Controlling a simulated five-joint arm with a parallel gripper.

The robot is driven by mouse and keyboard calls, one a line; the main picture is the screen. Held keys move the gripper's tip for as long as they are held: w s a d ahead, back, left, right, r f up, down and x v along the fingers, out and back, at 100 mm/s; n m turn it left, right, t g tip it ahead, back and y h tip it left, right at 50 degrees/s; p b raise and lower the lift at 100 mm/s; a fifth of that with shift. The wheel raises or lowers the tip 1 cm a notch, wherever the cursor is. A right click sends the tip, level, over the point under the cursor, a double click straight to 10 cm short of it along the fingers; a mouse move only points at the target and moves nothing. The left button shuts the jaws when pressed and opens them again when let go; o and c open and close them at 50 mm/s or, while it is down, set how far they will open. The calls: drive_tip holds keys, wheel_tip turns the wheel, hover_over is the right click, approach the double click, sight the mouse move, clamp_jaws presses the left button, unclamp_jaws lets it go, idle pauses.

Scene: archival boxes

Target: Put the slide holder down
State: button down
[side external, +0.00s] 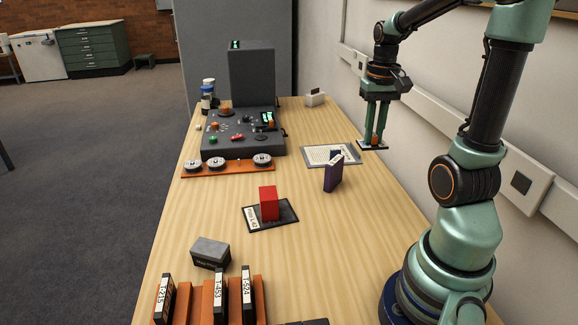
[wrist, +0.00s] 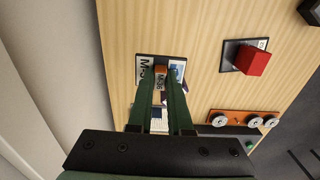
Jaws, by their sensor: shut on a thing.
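My gripper (side external: 375,143) is shut on a small orange-brown piece, which I take to be the slide holder (side external: 375,140), at the wall side of the table. In the wrist view the slide holder (wrist: 161,71) shows between the fingertips (wrist: 160,82), with a pale label on it. A black pad (side external: 362,146) with white markings lies under it; it shows in the wrist view (wrist: 153,57) too. The holder is low over the pad; I cannot tell whether it touches. The fingers hide part of the holder and pad.
A red block (side external: 268,203) sits on another black pad (side external: 286,212). A dark control console (side external: 240,134) and an orange rail with discs (side external: 237,167) are farther left. The wall trunking is close behind.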

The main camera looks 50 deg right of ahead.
drive_tip(key=w+a+f+n, duration=0.1)
drive_tip(key=w+a+n, duration=0.3)
drive_tip(key=a, duration=0.7)
drive_tip(key=w+a+f+n, duration=0.1)
drive_tip(key=w+a+n, duration=0.4)
drive_tip(key=a, duration=0.5)
drive_tip(key=shift+w+a, duration=0.3)
drive_tip(key=shift+a, duration=0.1)
drive_tip(key=shift+f, duration=0.1)
wheel_tip(320, 180, up, 2)
drive_tip(key=m, duration=0.4)
hover_over(299, 196)
wheel_tip(299, 196, down, 19)
drive_tip(key=shift+w+f, duration=0.1)
drive_tip(key=shift+f, duration=0.05)
drive_tip(key=shift+f, duration=0.15)
